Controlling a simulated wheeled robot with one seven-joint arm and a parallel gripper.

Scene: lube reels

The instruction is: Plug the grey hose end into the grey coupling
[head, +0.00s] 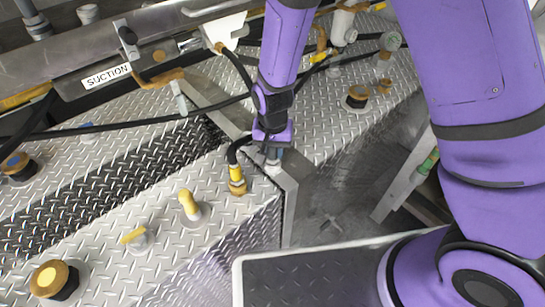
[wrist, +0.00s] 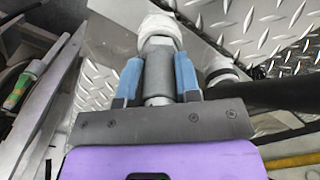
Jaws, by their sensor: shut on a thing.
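My gripper (head: 273,142) points down at the end of my purple arm, over the corner of the tread-plate deck. In the wrist view its blue fingers (wrist: 157,82) are shut on the grey hose end (wrist: 158,72), a grey cylinder with a metal collar. A pale grey fitting, seemingly the grey coupling (wrist: 160,28), lies directly beyond the hose end, in line with it. It shows just under the gripper in the head view (head: 273,168). The two look in contact, but I cannot tell how deeply they are joined. The gripper hides most of the hose end in the head view.
A yellow fitting with a black hose (head: 237,176) stands close left of my gripper. A yellow-capped post (head: 189,204) and brown-rimmed caps (head: 54,280) stand on the deck. A rail with a SUCTION label (head: 106,77) and black hoses runs behind. A recess (head: 335,205) opens at right.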

